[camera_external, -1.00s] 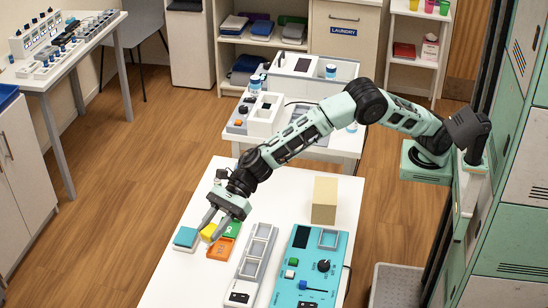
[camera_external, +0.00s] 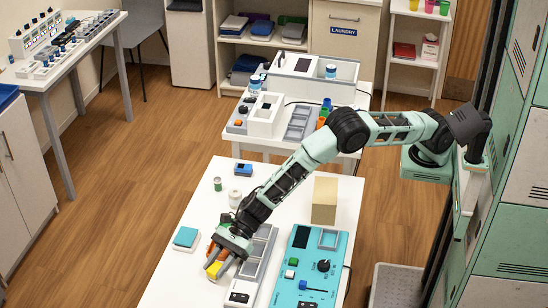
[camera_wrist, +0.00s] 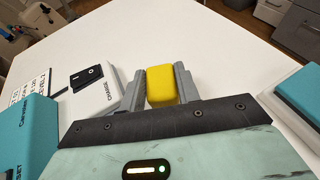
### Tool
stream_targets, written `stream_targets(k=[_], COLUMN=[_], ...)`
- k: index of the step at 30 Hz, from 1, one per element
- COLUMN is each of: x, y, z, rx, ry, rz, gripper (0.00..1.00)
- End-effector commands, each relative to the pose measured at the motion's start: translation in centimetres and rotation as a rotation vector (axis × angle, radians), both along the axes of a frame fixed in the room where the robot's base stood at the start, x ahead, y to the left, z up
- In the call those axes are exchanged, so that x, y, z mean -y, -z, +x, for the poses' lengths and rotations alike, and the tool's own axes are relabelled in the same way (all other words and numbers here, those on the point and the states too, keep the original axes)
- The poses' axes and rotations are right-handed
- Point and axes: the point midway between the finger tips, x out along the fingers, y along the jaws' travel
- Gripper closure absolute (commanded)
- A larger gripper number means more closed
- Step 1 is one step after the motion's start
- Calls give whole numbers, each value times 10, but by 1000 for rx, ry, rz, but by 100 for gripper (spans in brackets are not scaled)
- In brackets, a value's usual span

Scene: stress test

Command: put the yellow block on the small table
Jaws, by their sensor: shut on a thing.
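The yellow block (camera_external: 213,268) is between the fingers of my gripper (camera_external: 219,264), over the near white table (camera_external: 173,286). In the wrist view the yellow block (camera_wrist: 161,84) sits between both grey fingers of my gripper (camera_wrist: 158,88), with white tabletop behind it. My gripper is shut on it. The gap between block and tabletop is hard to judge. A second white table (camera_external: 350,151) stands behind the near one. I cannot tell which is the small table.
A teal block on a white base (camera_external: 186,238) lies left of my gripper. A grey tray strip (camera_external: 249,267), a teal control panel (camera_external: 310,268) and a tan block (camera_external: 324,200) lie to the right. A small jar (camera_external: 217,184) and a blue device (camera_external: 243,169) stand at the far end.

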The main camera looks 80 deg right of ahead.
Motion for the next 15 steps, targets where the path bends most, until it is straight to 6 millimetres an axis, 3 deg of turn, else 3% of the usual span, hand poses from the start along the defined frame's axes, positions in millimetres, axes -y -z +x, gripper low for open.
stream_targets(k=[13, 14, 15], x=[-1, 0, 0], y=[9, 8, 7], z=[0, 0, 0], rx=[2, 1, 1], ry=[-2, -1, -1], rz=[1, 2, 2], gripper=[93, 65, 54])
